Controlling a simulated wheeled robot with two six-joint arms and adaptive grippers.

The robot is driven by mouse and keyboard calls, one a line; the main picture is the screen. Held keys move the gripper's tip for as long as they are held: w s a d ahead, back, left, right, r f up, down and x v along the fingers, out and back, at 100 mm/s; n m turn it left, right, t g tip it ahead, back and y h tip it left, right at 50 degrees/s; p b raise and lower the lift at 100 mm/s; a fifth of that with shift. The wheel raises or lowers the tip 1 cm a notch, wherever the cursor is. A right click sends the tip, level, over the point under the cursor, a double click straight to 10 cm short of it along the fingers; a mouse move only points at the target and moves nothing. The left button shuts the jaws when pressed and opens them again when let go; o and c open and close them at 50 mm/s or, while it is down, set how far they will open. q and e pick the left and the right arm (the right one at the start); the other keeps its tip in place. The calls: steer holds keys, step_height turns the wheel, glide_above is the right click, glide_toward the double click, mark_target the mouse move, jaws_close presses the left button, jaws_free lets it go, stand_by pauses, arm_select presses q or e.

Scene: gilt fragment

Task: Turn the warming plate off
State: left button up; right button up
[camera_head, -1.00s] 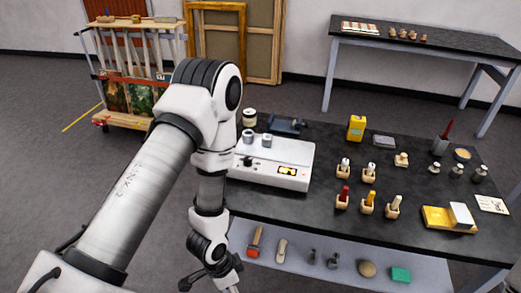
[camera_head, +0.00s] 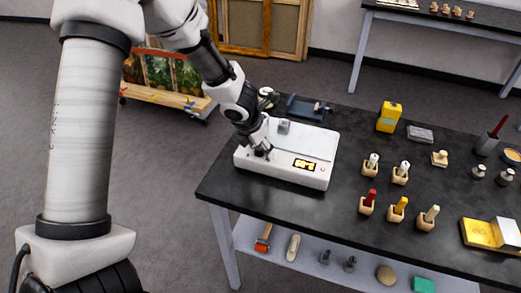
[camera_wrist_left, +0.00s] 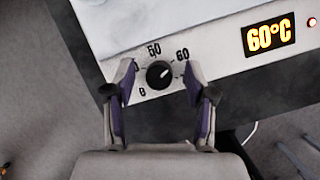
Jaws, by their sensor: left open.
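The warming plate (camera_head: 310,146) is a white box on the left end of the black table. Its lit display (camera_wrist_left: 269,35) reads 60°C, and a small red light (camera_wrist_left: 312,21) glows beside it. In the left wrist view a black knob (camera_wrist_left: 159,75) sits on its front face, with 0, 50 and 60 marked around it; its pointer line aims up and right, toward 60. My left gripper (camera_wrist_left: 160,80) is open, its two fingers on either side of the knob with gaps showing. In the head view the left gripper (camera_head: 262,152) hides the knob. My right gripper is not in view.
A metal jar (camera_head: 284,127) stands on the plate's top. Behind it are a dark blue tool (camera_head: 305,109) and another jar (camera_head: 267,97). Handled tools in wooden blocks (camera_head: 368,202) and a yellow tin (camera_head: 389,117) stand to the right. A lower shelf (camera_head: 320,265) holds more tools.

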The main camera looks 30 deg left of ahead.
arm_select(q)
steer(key=shift+s, duration=0.1)
jaws_close()
